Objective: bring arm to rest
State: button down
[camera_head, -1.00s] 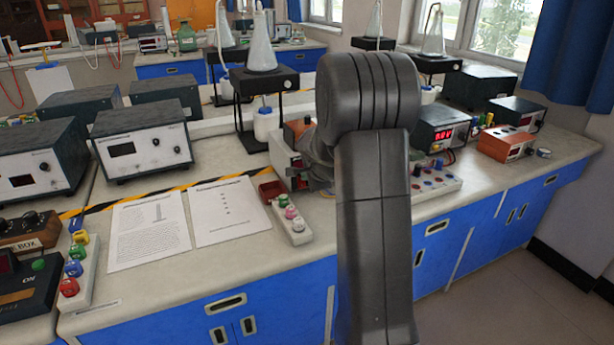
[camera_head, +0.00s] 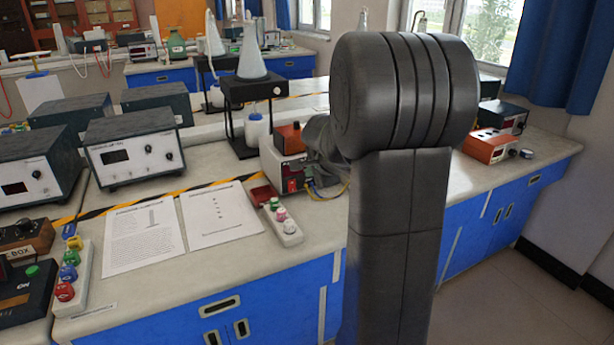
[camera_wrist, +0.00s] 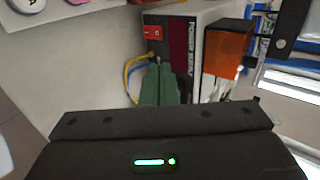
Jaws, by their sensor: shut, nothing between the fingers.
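My gripper (camera_wrist: 163,72) shows in the wrist view as two green fingers, closed together with nothing between them. They point toward the front of a white power supply box (camera_wrist: 212,14) with a red switch, near its yellow and blue cables. I cannot tell whether the fingers touch anything. In the head view my dark grey arm (camera_head: 398,200) stands tall in front of the bench, its upper joint large and close. The wrist end sits behind it beside the power supply (camera_head: 270,165); the fingers are hidden there.
A box with an orange front (camera_wrist: 228,52) stands beside the power supply. Two paper sheets (camera_head: 142,236) and a strip of coloured terminals (camera_head: 285,224) lie on the bench (camera_head: 205,275). Instrument boxes (camera_head: 133,150) and a flask stand (camera_head: 250,90) stand behind. Floor at the right is clear.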

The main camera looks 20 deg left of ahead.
jog(key=shift+s+d+r, duration=0.2)
jog(key=shift+r, duration=0.15)
